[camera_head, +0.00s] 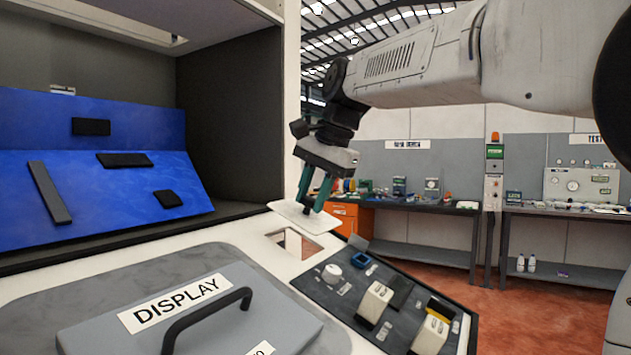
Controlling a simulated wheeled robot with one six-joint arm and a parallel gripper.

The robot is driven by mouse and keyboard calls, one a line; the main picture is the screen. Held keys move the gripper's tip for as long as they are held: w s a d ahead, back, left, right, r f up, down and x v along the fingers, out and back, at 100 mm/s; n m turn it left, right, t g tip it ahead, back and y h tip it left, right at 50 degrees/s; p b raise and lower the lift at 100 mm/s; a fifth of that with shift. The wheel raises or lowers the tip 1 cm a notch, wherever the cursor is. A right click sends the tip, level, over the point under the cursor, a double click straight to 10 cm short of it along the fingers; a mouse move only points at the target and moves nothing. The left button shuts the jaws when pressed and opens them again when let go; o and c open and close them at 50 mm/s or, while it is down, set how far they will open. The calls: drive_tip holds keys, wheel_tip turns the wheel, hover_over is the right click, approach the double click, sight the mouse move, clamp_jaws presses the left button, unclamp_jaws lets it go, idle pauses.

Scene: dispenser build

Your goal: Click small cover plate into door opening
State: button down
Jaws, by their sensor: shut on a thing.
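My gripper (312,207) has green fingers and points down at the middle of the view. It is shut on a thin white plate, the small cover plate (322,222), by a dark raised part at the plate's middle. The plate is held slightly tilted, just above and behind a square cut-out, the door opening (292,243), in the white door panel (255,240). The plate appears apart from the opening, though the exact gap cannot be told. Part of the opening shows below the plate, with a brownish surface visible through it.
A grey lid marked DISPLAY (110,335) with a black handle (210,310) lies at the front left. A cabinet with a blue sloped panel (110,190) stands left. Workbenches (430,207) stand behind.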

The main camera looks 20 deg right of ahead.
sight(307, 208)
drive_tip(key=shift+x, duration=2.6)
drive_tip(key=shift+a+f, duration=0.15)
drive_tip(key=shift+f, duration=0.2)
drive_tip(key=c, duration=0.6)
unclamp_jaws()
drive_tip(key=shift+o, duration=0.2)
drive_tip(key=shift+v, duration=3)
